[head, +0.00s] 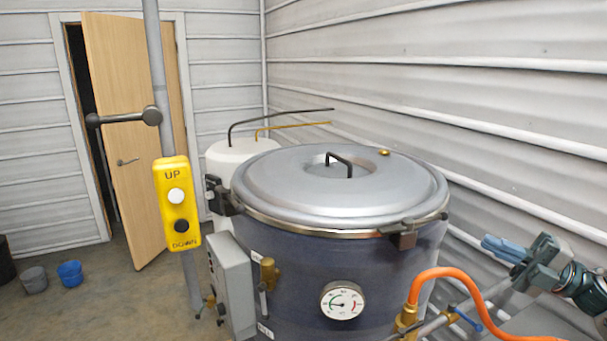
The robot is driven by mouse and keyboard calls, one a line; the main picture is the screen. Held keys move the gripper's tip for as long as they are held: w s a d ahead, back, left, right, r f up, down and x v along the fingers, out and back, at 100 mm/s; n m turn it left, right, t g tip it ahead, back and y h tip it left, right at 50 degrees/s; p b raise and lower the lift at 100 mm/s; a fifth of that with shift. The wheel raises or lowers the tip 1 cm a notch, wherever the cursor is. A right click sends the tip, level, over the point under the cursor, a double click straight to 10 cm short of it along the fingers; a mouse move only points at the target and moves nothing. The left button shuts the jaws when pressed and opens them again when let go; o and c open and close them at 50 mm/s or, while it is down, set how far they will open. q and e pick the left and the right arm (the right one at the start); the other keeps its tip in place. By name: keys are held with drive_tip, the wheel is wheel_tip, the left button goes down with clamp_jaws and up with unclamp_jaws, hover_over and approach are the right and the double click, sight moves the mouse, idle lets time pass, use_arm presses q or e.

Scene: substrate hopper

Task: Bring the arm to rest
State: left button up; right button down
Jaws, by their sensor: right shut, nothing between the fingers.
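My right gripper (499,248) is at the right edge of the head view, its blue fingers shut and empty. It points left, to the right of the large metal vessel (300,268), with a gap between fingertips and vessel. The vessel's grey domed lid (270,188) sits on top and looks closed, with a black handle in the middle. My left gripper is not in view.
A wooden door (130,130) stands ajar. Buckets (70,273) sit on the floor at left.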

drive_tip(key=s+a+f+m+t+h, duration=0.1)
drive_tip(key=s+f+m+t+h, duration=0.2)
drive_tip(key=f+m+h, duration=0.95)
drive_tip(key=s+a+f+m+t+h, duration=0.1)
drive_tip(key=s+f+m+t+h, duration=0.25)
drive_tip(key=f+m+h, duration=0.8)
drive_tip(key=s+a+f+m+g+y, duration=0.25)
drive_tip(key=s+f+g, duration=0.4)
drive_tip(key=s, duration=0.55)
drive_tip(key=s+a+f+m+g+y, duration=0.2)
drive_tip(key=s+a+f+m+g, duration=0.25)
drive_tip(key=s+f, duration=0.6)
drive_tip(key=s+d+f+g+b, duration=0.1)
drive_tip(key=d+f+b, duration=0.15)
drive_tip(key=f, duration=1.45)
drive_tip(key=s+d+f+g+b, duration=0.1)
drive_tip(key=s+f+b, duration=0.15)
drive_tip(key=f, duration=1.55)
use_arm(q)
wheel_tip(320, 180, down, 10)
drive_tip(key=b, duration=0.5)
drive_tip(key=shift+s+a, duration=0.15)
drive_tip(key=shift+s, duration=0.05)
use_arm(e)
drive_tip(key=s+f+g, duration=0.1)
drive_tip(key=s+f, duration=1.6)
drive_tip(key=f, duration=0.4)
drive_tip(key=shift+d+f, duration=0.35)
drive_tip(key=shift+d, duration=0.05)
